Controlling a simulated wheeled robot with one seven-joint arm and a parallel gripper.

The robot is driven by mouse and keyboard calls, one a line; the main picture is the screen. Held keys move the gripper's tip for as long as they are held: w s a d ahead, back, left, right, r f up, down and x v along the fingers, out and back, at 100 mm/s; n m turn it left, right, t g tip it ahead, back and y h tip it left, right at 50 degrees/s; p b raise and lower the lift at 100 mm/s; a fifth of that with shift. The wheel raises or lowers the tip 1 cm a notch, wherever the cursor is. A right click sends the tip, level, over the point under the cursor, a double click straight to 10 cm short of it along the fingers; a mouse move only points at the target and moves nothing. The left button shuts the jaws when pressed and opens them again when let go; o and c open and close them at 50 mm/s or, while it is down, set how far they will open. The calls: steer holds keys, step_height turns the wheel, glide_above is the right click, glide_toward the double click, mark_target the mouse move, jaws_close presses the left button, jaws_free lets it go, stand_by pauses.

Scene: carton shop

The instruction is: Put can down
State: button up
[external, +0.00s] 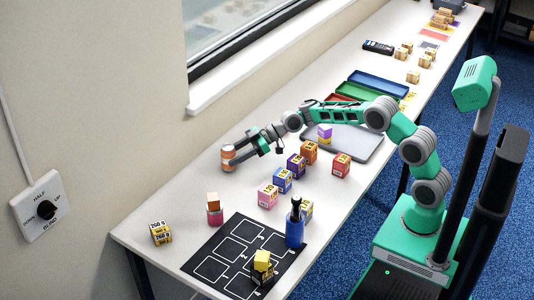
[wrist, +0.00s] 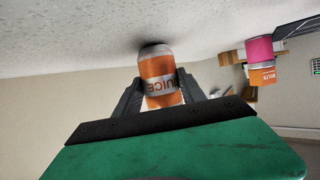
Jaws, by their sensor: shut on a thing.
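An orange juice can (external: 228,158) with a silver band stands near the wall side of the white table. In the wrist view the can (wrist: 160,75) sits between the two fingers, and the picture appears upside down. My gripper (external: 232,158) is shut on the can, with a finger on each side of it. The can's end is at or very close to the tabletop; I cannot tell whether it touches.
Several small cartons, including a pink one (external: 268,195) and a red one (external: 341,164), stand to the right. A blue bottle (external: 295,230) stands by the black marked mat (external: 206,268). An orange and pink stack (external: 214,208) is in front. A grey tray (external: 365,147) lies behind.

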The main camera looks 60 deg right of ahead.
steer(key=shift+f, duration=0.25)
steer(key=o, duration=1.3)
steer(key=shift+r, duration=0.1)
steer(key=shift+r, duration=0.15)
steer(key=v, duration=1.2)
steer(key=shift+s, duration=0.1)
